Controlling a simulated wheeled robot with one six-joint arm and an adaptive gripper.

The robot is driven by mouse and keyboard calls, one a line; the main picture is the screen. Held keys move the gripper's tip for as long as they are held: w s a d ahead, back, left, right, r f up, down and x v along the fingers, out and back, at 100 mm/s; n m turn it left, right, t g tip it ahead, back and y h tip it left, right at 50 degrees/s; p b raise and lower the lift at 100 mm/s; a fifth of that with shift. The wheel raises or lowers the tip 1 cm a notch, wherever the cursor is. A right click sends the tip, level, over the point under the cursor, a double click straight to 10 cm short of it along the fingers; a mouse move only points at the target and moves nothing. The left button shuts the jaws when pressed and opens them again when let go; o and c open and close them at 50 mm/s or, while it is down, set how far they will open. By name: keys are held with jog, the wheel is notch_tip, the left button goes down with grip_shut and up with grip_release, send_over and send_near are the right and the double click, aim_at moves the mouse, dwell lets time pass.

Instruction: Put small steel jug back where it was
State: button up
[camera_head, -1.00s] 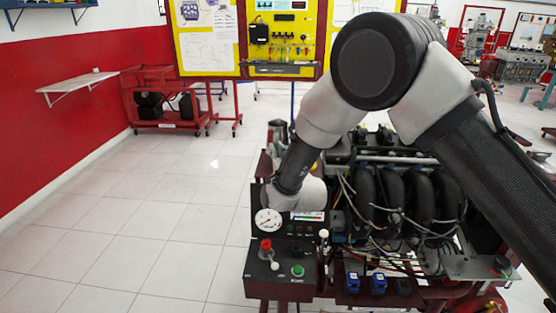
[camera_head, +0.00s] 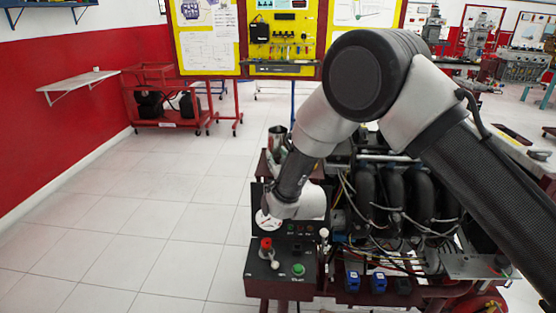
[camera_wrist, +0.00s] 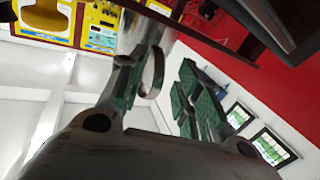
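The small steel jug (camera_head: 277,138) stands upright at the back left of the engine trainer in the head view, partly hidden by my arm. In the wrist view a curved metal loop, which looks like its handle (camera_wrist: 153,73), shows between my fingertips, closer to the left finger. My gripper (camera_wrist: 160,68) is open, with green-padded fingers well apart. I cannot tell whether the left finger touches the loop.
The control box (camera_head: 279,262) with a red knob and green button is at the trainer's front left. A wall shelf (camera_head: 77,84) is far left. The tiled floor on the left is clear.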

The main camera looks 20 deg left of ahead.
jog(key=v, duration=1.2)
jog(key=w+d+r+m+g+h, duration=0.1)
jog(key=w+d+r+m+h, duration=0.1)
jog(key=w+d+r, duration=0.35)
jog(key=w+d+r+m+g+h, duration=0.1)
jog(key=w+d+r+g+h, duration=0.15)
jog(key=d+r, duration=0.6)
jog(key=s+d+r+m, duration=0.1)
jog(key=s+d+r, duration=0.1)
jog(key=d, duration=1.2)
jog(key=s+d+r+m+g+h, duration=0.1)
jog(key=s+d+r+g+h, duration=0.1)
jog(key=s+d, duration=0.55)
jog(key=s+d+r+m+g+h, duration=0.15)
jog(key=s+d, duration=0.35)
jog(key=d, duration=0.5)
jog(key=s+d+m+g+h, duration=0.1)
jog(key=s+d, duration=0.3)
jog(key=s, duration=0.4)
jog(key=s+d+m+g+h, duration=0.1)
jog(key=s+d+g, duration=0.1)
jog(key=s+d, duration=0.3)
jog(key=s, duration=0.3)
jog(key=shift+f, duration=0.2)
